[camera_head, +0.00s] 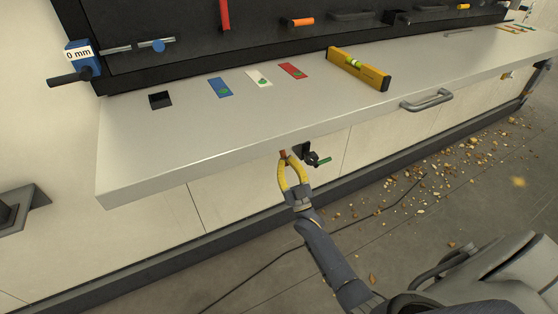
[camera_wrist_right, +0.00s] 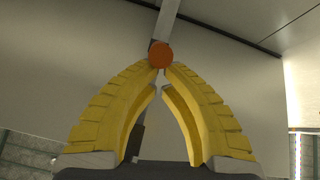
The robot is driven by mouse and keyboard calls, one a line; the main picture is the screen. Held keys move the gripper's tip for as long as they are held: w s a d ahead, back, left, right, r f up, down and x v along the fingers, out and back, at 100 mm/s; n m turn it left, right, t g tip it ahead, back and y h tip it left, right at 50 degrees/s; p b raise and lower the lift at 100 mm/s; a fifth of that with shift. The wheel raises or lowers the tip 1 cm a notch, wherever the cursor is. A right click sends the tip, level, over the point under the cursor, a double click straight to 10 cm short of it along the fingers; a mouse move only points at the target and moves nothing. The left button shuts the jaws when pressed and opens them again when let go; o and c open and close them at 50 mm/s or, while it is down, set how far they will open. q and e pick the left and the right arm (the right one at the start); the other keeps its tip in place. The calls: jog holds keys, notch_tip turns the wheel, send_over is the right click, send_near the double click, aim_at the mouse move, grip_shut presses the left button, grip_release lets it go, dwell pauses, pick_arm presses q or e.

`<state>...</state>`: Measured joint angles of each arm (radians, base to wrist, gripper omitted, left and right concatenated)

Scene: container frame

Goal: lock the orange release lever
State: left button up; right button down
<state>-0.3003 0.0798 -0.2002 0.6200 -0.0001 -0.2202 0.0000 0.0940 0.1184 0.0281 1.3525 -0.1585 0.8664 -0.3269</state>
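The orange release lever (camera_head: 283,154) is at the front edge of the grey workbench (camera_head: 150,155). In the right wrist view its round orange end (camera_wrist_right: 160,55) sits between my fingertips, with a grey bar running up behind it. My right gripper (camera_head: 286,161) has yellow curved fingers that converge on the lever's end from below and in front. The tips (camera_wrist_right: 160,68) look closed against both sides of the orange end, with a narrow gap between the fingers below it. My left gripper is in neither view.
A black bracket with a green handle (camera_head: 323,161) sticks out just right of my fingers. A grey drawer handle (camera_head: 427,101) is farther right. A yellow spirit level (camera_head: 358,69) and coloured cards lie on the bench. Debris (camera_head: 440,180) litters the floor at right.

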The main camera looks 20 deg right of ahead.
jog(key=shift+w+f, duration=0.85)
jog(key=shift+f, duration=0.2)
jog(key=shift+w+a+f, duration=0.1)
jog(key=shift+w+f, duration=0.35)
jog(key=shift+w, duration=0.3)
jog(key=shift+f, duration=0.1)
